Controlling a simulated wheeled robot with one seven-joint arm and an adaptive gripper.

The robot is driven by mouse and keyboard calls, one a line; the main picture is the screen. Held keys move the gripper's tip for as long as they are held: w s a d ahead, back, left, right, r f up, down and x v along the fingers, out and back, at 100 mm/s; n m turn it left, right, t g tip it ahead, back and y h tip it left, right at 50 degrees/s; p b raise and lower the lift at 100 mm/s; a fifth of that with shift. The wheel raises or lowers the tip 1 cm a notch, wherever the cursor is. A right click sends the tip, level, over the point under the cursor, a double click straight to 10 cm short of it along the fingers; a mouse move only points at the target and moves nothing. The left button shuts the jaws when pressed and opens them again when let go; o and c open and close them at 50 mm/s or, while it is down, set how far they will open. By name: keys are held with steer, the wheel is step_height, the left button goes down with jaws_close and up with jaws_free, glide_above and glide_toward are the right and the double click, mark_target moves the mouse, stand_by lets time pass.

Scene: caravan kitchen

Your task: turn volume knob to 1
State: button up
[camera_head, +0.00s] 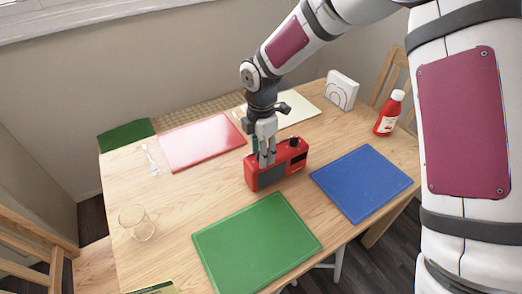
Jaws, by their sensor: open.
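A red radio (281,169) with a dark grille stands upright near the middle of the wooden table. A dark knob (294,142) shows on top at its right end. My gripper (266,160) points down over the radio's left part, with its fingers at the top edge. The fingers look close together at this size, and nothing is seen between them. Whether they touch the radio cannot be told. The gripper hides part of the radio's top left; any knob there is hidden. No volume marking is readable.
A green mat (257,244), a blue mat (361,180), a red mat (201,142) and a pale mat (300,112) lie around the radio. A glass (137,223), a fork (150,158), a red bottle (389,113) and a white napkin holder (342,90) stand or lie farther out.

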jaws_close()
steer(key=shift+m, duration=0.3)
steer(key=m, duration=0.3)
steer(key=shift+m+b, duration=0.3)
steer(key=m, duration=0.4)
steer(key=shift+m, duration=0.3)
steer(key=m, duration=0.4)
steer(key=shift+m, duration=2.5)
